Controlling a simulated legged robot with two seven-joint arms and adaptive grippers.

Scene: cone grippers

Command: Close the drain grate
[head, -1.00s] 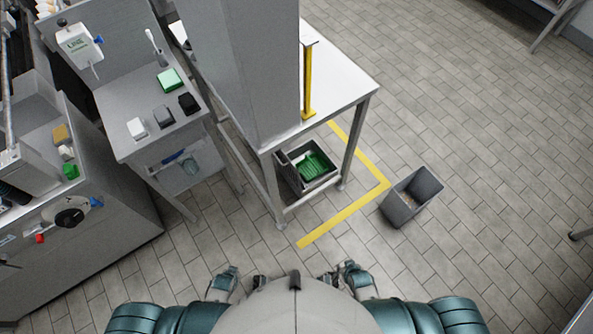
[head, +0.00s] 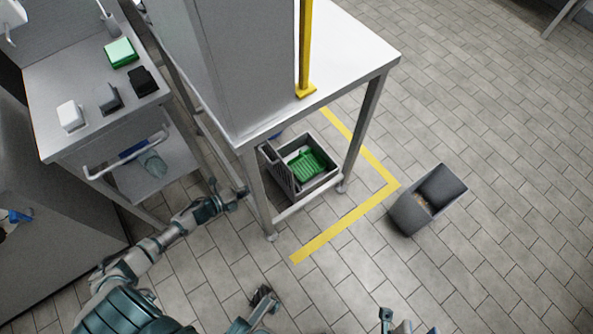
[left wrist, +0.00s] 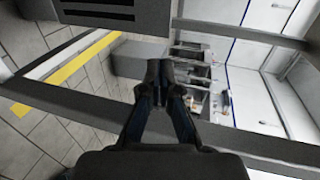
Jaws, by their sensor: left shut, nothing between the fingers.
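The drain grate (head: 279,170) looks like a dark slatted panel, standing tilted up at the left side of an open grey drain box (head: 325,183) under the table. A green slatted piece (head: 307,165) lies inside the box. A dark slatted part, seemingly the grate (left wrist: 105,14), also shows at the top of the left wrist view. My left gripper (head: 243,191) is beside the table's near left leg, left of and a little below the grate, apart from it. In the left wrist view its fingers (left wrist: 163,66) are together and empty. What seems my right gripper (head: 263,296) is low in the head view, its fingers unclear.
The steel table (head: 350,62) overhangs the box, with legs and a low rail (head: 310,202) close by. A grey bin (head: 425,200) stands right of the yellow floor tape (head: 345,220). A counter (head: 50,95) is at left.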

